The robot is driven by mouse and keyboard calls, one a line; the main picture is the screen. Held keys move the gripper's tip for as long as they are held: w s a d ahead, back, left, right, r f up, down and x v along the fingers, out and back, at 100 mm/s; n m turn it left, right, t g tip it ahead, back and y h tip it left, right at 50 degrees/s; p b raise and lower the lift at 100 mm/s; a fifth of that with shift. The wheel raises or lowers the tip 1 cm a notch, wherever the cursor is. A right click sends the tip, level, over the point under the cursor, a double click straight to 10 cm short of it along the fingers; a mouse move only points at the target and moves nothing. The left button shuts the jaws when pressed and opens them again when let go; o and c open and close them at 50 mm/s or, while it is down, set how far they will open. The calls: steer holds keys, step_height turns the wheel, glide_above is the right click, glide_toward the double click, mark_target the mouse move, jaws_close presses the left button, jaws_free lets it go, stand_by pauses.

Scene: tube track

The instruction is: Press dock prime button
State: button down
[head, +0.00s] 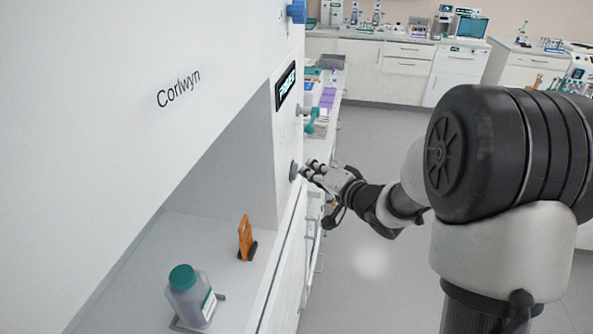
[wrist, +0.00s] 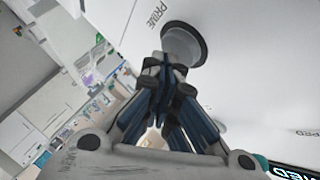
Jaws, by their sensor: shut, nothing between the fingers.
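The dock prime button is a round grey knob (head: 293,171) on the front panel of the white Corlwyn machine. In the wrist view the button (wrist: 182,45) has a darker rim, and the word PRIME is printed beside it. My gripper (head: 306,171) is shut and empty, with its fingertips right at the button from the right side. In the wrist view the fingertips (wrist: 165,65) overlap the lower edge of the button. I cannot tell whether they touch it or whether it is pushed in.
A teal-capped bottle (head: 190,299) and an orange item (head: 246,238) stand in the open bay. The floor (head: 375,155) to the right is clear.

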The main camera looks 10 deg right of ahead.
steer(key=shift+s+d, duration=0.15)
steer(key=shift+d, duration=0.25)
steer(key=shift+d, duration=0.1)
steer(key=shift+s+d+p, duration=0.25)
steer(key=shift+d+p, duration=0.15)
steer(key=shift+d, duration=0.35)
steer(key=shift+s+d+p, duration=0.3)
steer(key=shift+d+p, duration=0.05)
steer(key=shift+d, duration=0.45)
steer(key=shift+s+d+p, duration=0.25)
steer(key=shift+d+p, duration=0.15)
steer(key=shift+d, duration=0.35)
steer(key=shift+r, duration=0.1)
